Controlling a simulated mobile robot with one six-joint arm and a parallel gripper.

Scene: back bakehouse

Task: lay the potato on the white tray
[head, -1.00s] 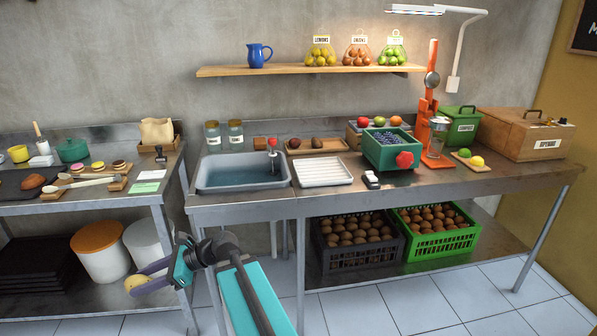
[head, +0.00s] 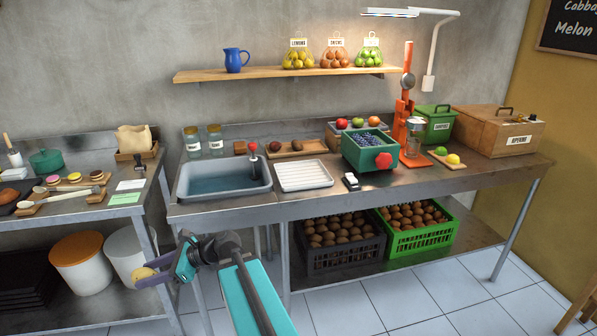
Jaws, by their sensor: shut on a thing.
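My gripper (head: 152,277) is at the lower left in the head view, in front of the tables and below the worktop level in the picture. It is shut on a small yellowish lump, the potato (head: 144,273), which is partly hidden by the fingers. The white tray (head: 303,188) is a ribbed, shallow tray on the steel worktop, just right of the sink. It is empty. My gripper and the potato are well apart from it, to its lower left in the picture.
A sink (head: 224,192) with a red-topped item at its edge adjoins the tray. A small dark-and-white device (head: 351,182) and a green box of dark fruit (head: 371,151) stand to its right. A wooden board (head: 294,150) with brown items lies behind it. Crates (head: 340,254) fill the lower shelf.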

